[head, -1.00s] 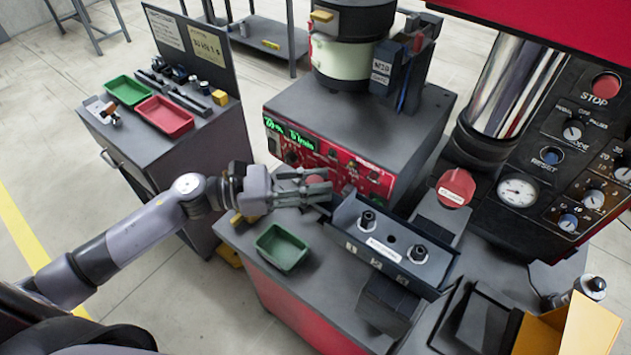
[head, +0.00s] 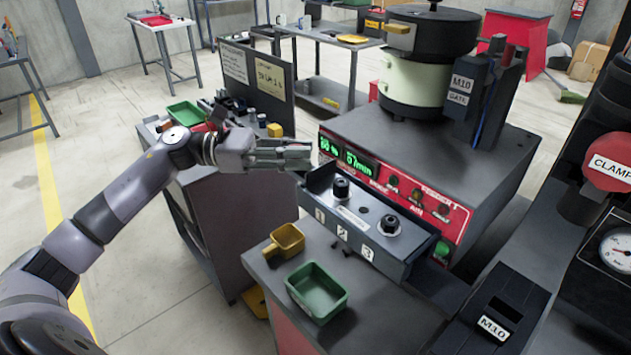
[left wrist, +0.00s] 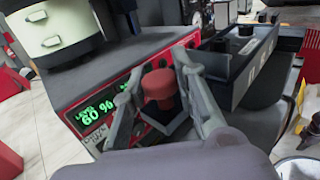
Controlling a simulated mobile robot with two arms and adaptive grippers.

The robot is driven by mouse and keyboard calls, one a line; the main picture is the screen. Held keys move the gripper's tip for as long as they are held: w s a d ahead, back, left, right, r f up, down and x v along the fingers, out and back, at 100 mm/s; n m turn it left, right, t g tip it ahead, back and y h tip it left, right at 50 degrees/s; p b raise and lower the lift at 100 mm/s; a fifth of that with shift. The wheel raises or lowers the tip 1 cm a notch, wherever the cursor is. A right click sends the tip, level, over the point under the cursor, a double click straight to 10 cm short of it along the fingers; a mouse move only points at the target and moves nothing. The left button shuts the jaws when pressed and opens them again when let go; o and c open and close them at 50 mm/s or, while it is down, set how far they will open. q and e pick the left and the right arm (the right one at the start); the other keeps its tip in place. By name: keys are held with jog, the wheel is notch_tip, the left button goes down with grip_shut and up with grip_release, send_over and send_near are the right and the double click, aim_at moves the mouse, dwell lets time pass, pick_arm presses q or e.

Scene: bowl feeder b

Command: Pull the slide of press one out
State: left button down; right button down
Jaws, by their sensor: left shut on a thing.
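A dark tray (head: 395,262) marked 1, 2 and 3, which looks like the slide, lies in front of the red feeder panel. Two black knobbed fittings stand on it (head: 342,190) (head: 389,226). My left gripper (head: 308,154) is at the tray's left end in the head view. In the left wrist view, a red knob (left wrist: 158,84) sits between the fingers of my left gripper (left wrist: 150,95), which are shut on it. The gripper hides the knob in the head view. The tray also shows in the left wrist view (left wrist: 262,72). My right gripper is out of view.
The bowl feeder (head: 430,60) stands behind the tray. A yellow scoop (head: 287,240) and a green bin (head: 317,292) sit on the bench in front. A red CLAMP button (head: 610,160) is at the right. A side cabinet (head: 235,190) stands behind my left arm.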

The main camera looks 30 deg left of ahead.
pick_arm(q)
jog(key=shift+w+a+b, duration=0.25)
jog(key=shift+a+b, duration=0.05)
jog(key=shift+a, duration=0.35)
jog(key=shift+r, duration=0.2)
jog(key=c, duration=1.7)
grip_release()
jog(key=o, duration=0.4)
jog(key=shift+a+f, duration=0.1)
jog(key=shift+a, duration=0.1)
jog(key=shift+d, duration=0.1)
jog(key=v, duration=1.2)
jog(key=shift+s, duration=0.1)
